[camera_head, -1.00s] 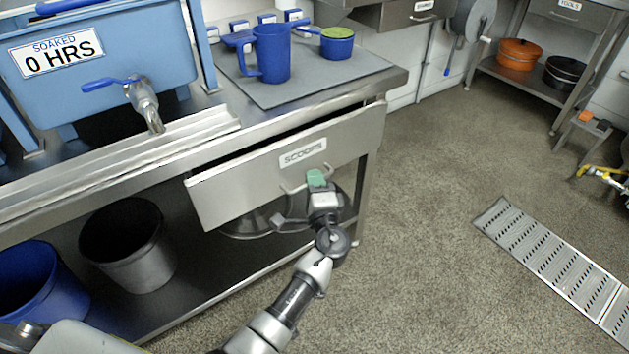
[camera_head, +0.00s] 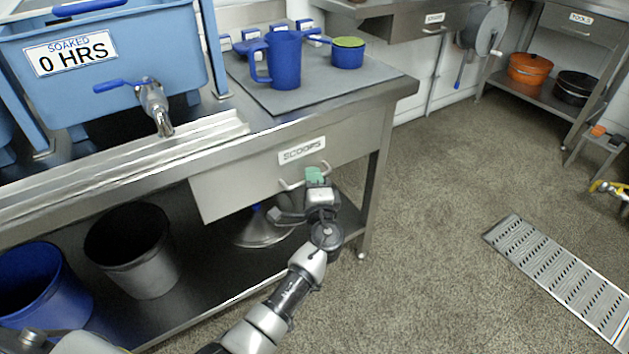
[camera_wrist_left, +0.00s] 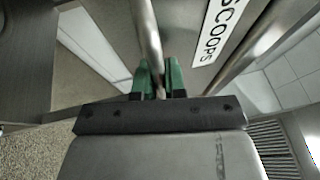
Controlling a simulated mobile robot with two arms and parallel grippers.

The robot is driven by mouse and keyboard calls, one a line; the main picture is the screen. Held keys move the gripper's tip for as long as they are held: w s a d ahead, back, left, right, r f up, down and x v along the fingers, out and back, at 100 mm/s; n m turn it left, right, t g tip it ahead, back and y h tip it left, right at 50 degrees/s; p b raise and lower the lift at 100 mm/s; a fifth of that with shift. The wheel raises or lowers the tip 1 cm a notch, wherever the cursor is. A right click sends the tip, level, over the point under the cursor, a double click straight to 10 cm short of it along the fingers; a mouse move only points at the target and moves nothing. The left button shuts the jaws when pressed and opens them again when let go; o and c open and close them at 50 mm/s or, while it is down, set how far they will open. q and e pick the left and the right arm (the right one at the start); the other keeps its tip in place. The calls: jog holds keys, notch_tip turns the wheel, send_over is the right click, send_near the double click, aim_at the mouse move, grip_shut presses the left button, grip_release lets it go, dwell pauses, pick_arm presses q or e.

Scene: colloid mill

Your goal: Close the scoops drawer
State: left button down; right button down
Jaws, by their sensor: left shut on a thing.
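The scoops drawer (camera_head: 245,184) is a steel drawer under the worktop, with a white label reading SCOOPS (camera_head: 301,150). In the head view its front lies about flush with the bench, and no opening shows above it. Its bar handle (camera_head: 290,185) is partly hidden by my left gripper (camera_head: 315,175). The green fingers of the left gripper are at the handle. In the left wrist view the handle bar (camera_wrist_left: 150,40) runs down between the two fingers (camera_wrist_left: 160,80), which are shut on it. My right gripper is not in view.
On the worktop stand a blue jug (camera_head: 284,62) and a blue scoop with green contents (camera_head: 347,52). A blue tank (camera_head: 110,60) with a tap is at the left. Below are a grey bin (camera_head: 135,255) and a blue bin (camera_head: 35,290). The floor at right is open around a metal grate (camera_head: 560,275).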

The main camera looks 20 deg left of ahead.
pick_arm(q)
jog(key=shift+a+r, duration=0.1)
jog(key=shift+a, duration=0.1)
jog(key=c, duration=1.5)
grip_release()
